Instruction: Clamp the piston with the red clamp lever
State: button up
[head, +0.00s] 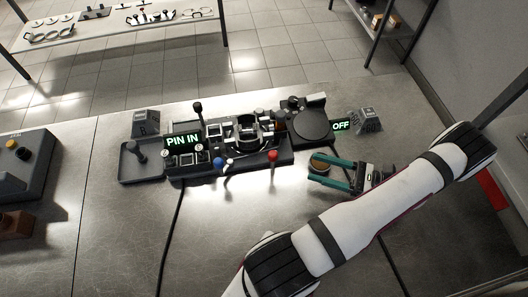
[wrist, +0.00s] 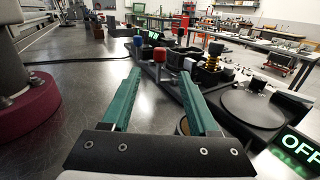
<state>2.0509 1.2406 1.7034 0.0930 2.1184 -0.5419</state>
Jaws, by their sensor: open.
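The red clamp lever (head: 272,156) stands upright at the front right of the dark fixture (head: 250,163). Its red knob also shows in the wrist view (wrist: 160,55), ahead and between the finger lines. A round part, which may be the piston (head: 246,127), sits in the middle of the fixture; its details are too small to tell. My gripper (head: 311,167) has teal fingers, open and empty, to the right of the red lever and apart from it. In the wrist view the open fingers (wrist: 168,88) point toward the fixture.
A blue-knobbed lever (head: 218,162) stands left of the red one. A lit PIN IN sign (head: 182,140) is at left, an OFF sign (head: 341,126) at right by a round dark plate (head: 307,124). A small gold-topped cylinder (head: 319,162) lies by my fingers.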

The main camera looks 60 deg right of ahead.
aim_at(274, 155)
jog(key=x, duration=1.5)
jog(key=shift+w+a, duration=0.15)
jog(key=shift+w, duration=0.15)
grip_shut()
